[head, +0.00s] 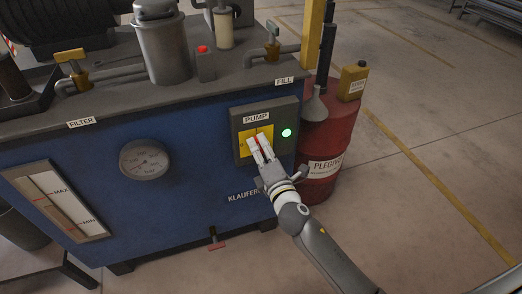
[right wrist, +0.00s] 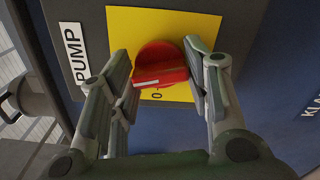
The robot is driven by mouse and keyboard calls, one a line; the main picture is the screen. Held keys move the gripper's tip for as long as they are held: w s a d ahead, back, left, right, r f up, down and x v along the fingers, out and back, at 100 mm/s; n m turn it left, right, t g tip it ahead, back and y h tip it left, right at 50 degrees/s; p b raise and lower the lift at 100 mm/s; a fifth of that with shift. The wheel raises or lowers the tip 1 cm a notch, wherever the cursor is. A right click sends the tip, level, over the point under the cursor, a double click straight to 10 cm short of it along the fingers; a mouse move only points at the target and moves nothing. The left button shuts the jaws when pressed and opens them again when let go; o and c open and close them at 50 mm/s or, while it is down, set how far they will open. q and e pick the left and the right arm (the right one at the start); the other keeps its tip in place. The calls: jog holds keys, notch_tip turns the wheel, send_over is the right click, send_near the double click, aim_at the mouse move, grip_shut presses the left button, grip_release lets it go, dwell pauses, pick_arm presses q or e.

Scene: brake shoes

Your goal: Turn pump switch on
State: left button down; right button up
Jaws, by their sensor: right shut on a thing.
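The pump switch is a red rotary knob (right wrist: 160,66) with a white line on its handle, set on a yellow plate (right wrist: 125,25) in a grey box labelled PUMP (head: 240,117). My right gripper (head: 259,145) reaches the box from below right. In the right wrist view its fingers stand on both sides of the knob's handle, shut on it. A "0" mark shows on the plate below the knob; other marks are hidden. A round lamp (head: 287,132) to the right of the knob is lit green. My left gripper is not in view.
The box sits on a blue machine front (head: 190,170) with a round gauge (head: 145,160) and a level window (head: 57,200) to the left. A red barrel (head: 328,130) with a yellow can (head: 352,82) stands close at right. Open floor lies beyond.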

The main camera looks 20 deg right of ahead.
jog(key=m, duration=0.2)
jog(key=shift+m, duration=0.3)
jog(key=shift+d+m, duration=0.1)
jog(key=shift+m, duration=0.2)
jog(key=o, duration=1)
jog(key=s, duration=1.2)
jog(key=shift+d, duration=0.15)
